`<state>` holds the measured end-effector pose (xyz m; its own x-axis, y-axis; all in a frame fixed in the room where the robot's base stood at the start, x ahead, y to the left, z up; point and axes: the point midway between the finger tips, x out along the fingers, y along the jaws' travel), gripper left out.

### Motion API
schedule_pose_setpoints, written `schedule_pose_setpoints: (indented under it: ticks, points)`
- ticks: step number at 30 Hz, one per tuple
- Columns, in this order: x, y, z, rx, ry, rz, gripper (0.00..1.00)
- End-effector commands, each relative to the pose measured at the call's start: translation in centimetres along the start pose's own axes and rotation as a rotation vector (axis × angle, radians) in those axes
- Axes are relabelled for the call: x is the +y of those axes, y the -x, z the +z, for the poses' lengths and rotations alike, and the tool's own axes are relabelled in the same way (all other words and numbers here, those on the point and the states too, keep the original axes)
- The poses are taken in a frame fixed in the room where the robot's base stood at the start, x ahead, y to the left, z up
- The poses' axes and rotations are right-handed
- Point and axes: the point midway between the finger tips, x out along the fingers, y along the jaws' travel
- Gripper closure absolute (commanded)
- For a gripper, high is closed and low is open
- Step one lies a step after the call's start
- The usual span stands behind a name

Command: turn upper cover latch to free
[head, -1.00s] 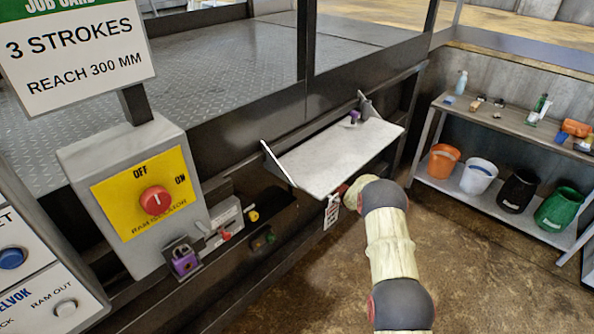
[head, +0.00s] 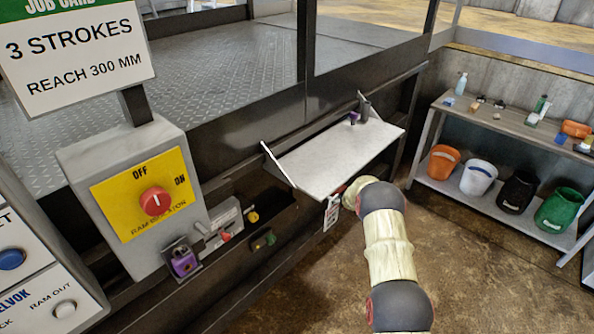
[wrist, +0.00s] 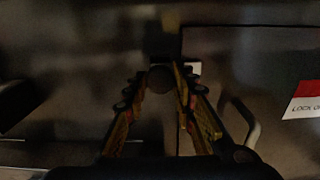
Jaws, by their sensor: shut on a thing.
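In the dark wrist view my gripper (wrist: 160,88) has its two yellow-and-black fingers drawn in on a small round dark knob (wrist: 161,78), which looks like the latch. The knob sits in front of a dark panel, at the left edge of a plate. How far the latch is turned cannot be made out.
A curved handle (wrist: 241,122) and a red-and-white label (wrist: 305,100) are right of my gripper. A hanging tag (head: 332,214) is close to my arm. The purple padlock (head: 183,262) and red isolator knob (head: 155,201) are at left. Open floor lies right of my arm.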

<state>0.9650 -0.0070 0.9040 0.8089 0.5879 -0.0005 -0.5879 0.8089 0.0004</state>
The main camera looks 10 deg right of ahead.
Motion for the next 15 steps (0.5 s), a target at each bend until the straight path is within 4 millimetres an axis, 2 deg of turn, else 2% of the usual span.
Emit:
schedule_pose_setpoints:
  ticks: [5,15]
  points:
    - [-0.05,0.01,0.02,0.0,0.0,-0.001,0.99]
    - [-0.08,0.0,-0.07,-0.002,0.059,-0.001,0.99]
